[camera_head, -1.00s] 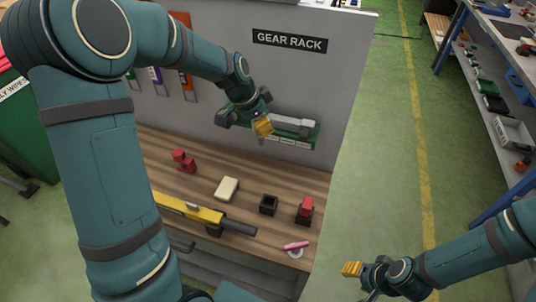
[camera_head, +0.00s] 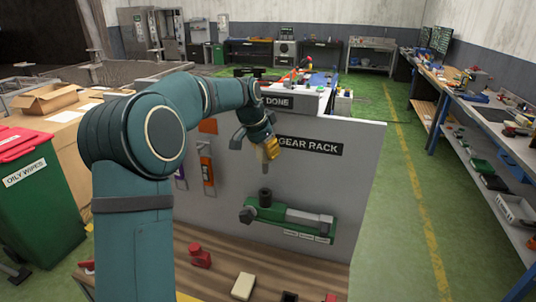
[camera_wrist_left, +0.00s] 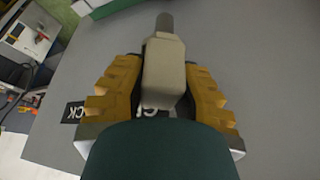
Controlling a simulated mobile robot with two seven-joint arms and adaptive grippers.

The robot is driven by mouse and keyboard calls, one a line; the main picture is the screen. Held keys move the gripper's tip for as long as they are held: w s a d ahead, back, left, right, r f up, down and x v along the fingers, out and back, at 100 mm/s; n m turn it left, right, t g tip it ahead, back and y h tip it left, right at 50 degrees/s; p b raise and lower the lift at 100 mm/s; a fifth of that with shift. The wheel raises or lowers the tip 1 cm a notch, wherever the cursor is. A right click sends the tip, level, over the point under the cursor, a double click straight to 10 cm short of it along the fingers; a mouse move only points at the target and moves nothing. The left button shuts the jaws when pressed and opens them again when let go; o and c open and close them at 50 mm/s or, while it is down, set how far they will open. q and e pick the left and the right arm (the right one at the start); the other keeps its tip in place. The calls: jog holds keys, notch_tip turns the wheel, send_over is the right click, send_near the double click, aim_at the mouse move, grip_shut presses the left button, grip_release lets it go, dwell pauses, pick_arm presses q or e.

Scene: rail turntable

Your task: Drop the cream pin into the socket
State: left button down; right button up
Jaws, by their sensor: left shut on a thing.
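My left gripper (camera_head: 270,150) is up in front of the grey panel, above the left end of a green fixture. Its yellow fingers (camera_wrist_left: 160,85) are shut on the cream pin (camera_wrist_left: 165,65), which has a pale blocky body and a narrower grey round end (camera_wrist_left: 164,22) pointing away from the gripper. In the head view the pin (camera_head: 265,172) hangs below the fingers, small and partly hidden. A dark upright cylinder (camera_head: 265,195), possibly the socket, stands on the green fixture (camera_head: 300,232), below and apart from the pin. My right gripper is out of view.
The panel (camera_head: 360,165) carries a GEAR RACK label and hanging orange and purple tools. On the wooden bench (camera_head: 215,262) are a red part (camera_head: 199,256) and a cream block (camera_head: 243,286); dark and red pieces are cut off at the bottom edge.

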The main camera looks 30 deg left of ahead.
aim_at(267, 172)
pick_arm(q)
jog(key=shift+f+b, duration=1.85)
jog(key=shift+f, duration=1)
jog(key=shift+p, duration=0.3)
jog(key=shift+f+b, duration=1.95)
jog(key=shift+f, duration=0.9)
jog(key=c, duration=0.8)
grip_release()
jog(key=shift+o, duration=0.2)
jog(key=v, duration=1.2)
jog(key=shift+s, duration=0.15)
